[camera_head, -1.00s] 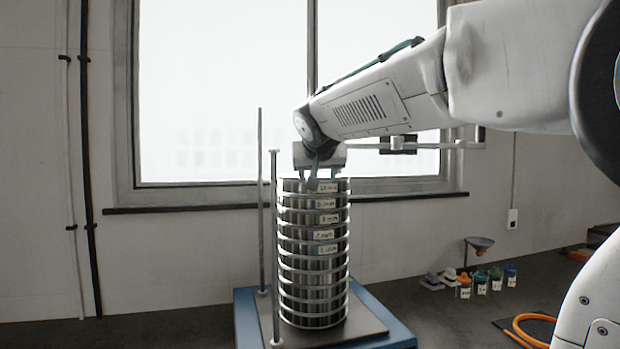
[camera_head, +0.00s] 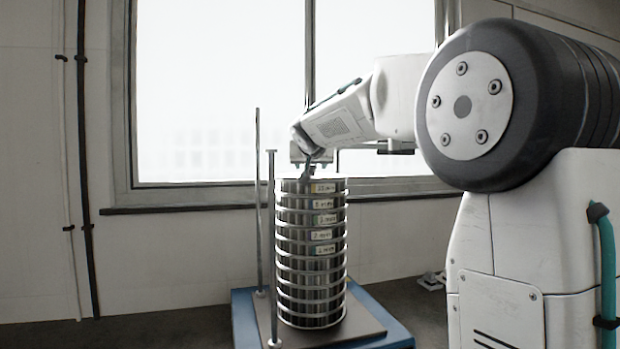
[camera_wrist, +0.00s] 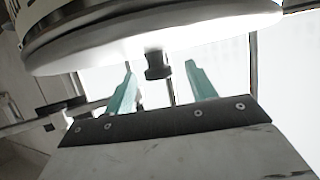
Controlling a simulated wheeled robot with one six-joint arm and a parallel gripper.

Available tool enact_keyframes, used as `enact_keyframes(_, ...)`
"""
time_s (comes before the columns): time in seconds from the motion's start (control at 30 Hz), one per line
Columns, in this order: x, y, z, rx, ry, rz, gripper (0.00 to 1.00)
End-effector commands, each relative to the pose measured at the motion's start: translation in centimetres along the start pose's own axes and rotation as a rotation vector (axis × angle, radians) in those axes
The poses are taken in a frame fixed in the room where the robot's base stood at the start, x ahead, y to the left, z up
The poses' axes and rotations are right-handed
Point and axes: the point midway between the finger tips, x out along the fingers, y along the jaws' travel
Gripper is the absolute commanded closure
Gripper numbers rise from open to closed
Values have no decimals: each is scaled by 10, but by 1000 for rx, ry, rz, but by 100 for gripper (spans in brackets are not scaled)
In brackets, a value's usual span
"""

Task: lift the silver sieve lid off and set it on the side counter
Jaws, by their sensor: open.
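The silver sieve lid (camera_head: 293,182) sits on top of the tall stack of labelled sieves (camera_head: 312,255). In the wrist view the lid (camera_wrist: 200,28) fills the top, its pale face towards the camera, with a dark knob (camera_wrist: 157,65) at its centre. My gripper (camera_head: 309,175) is just above the lid, pointing down. In the wrist view my gripper (camera_wrist: 160,71) is open, with one teal finger on each side of the knob. A gap shows between the knob and each finger. The side counter cannot be told apart for certain.
The stack stands on a blue shaker base (camera_head: 243,310) with a dark plate. Two upright rods (camera_head: 272,240) rise at its left. A window (camera_head: 220,90) is behind. A dark surface (camera_head: 425,305) extends to the right, mostly hidden by my arm.

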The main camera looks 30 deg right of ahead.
Motion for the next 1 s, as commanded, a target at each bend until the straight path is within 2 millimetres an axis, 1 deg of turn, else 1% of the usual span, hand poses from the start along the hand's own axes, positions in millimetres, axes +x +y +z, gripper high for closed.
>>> enact_keyframes(0.07, 0, 0, 0, 0, 0, 0, 44)
enact_keyframes(0.1, 0, 0, 0, 0, 0, 0, 47)
enact_keyframes(0.17, 0, 0, 0, 0, 0, 0, 64)
enact_keyframes(0.2, 0, 0, 0, 0, 0, 0, 75)
enact_keyframes(0.27, -1, 0, 0, 0, 0, 0, 91)
enact_keyframes(0.3, -1, 0, 0, 0, 0, 0, 96)
enact_keyframes(0.57, -1, 0, -1, 0, 1, -1, 97)
enact_keyframes(0.77, -5, 0, -12, 1, 2, 1, 97)
enact_keyframes(0.87, -12, 0, -27, 1, 4, -1, 97)
enact_keyframes(0.97, -21, 0, -50, 2, 5, 0, 97)
enact_keyframes(1.0, -26, 0, -61, 3, 6, -2, 97)
